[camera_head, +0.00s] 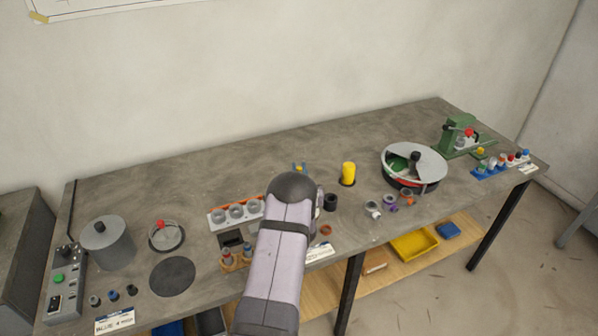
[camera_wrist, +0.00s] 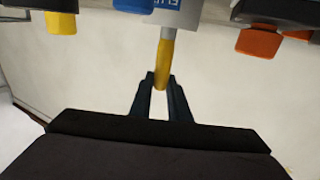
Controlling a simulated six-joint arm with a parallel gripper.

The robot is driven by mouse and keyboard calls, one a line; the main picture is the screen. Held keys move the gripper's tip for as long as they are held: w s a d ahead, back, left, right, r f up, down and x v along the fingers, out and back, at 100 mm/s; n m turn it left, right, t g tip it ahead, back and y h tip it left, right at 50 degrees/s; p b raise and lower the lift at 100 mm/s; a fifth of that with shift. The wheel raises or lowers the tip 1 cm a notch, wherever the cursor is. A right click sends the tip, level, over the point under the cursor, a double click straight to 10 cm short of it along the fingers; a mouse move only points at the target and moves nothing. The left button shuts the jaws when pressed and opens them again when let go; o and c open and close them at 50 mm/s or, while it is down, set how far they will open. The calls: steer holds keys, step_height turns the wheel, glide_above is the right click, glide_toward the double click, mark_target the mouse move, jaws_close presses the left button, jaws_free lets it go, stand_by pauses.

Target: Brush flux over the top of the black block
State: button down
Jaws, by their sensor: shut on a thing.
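My gripper (camera_wrist: 161,84) is shut on a slim yellow handle (camera_wrist: 163,62) with a grey metal neck, which looks like the flux brush. The far end of the brush is hidden against the things at the top of the wrist view. In the head view my arm hides the gripper and the brush. A dark rectangular block (camera_head: 231,239) lies just left of my arm, below a row of round grey cups. It may be the black block, but I cannot be sure. I cannot tell whether the brush touches anything.
A white holder with grey cups (camera_head: 236,211) stands left of my arm. A yellow cylinder (camera_head: 348,173) and a round dish with a partial lid (camera_head: 414,166) are to the right. A grey pot (camera_head: 108,243) and a switch box (camera_head: 66,285) stand left. The back of the bench is mostly clear.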

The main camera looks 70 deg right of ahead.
steer(key=shift+r+p, duration=1.45)
steer(key=shift+r, duration=1.55)
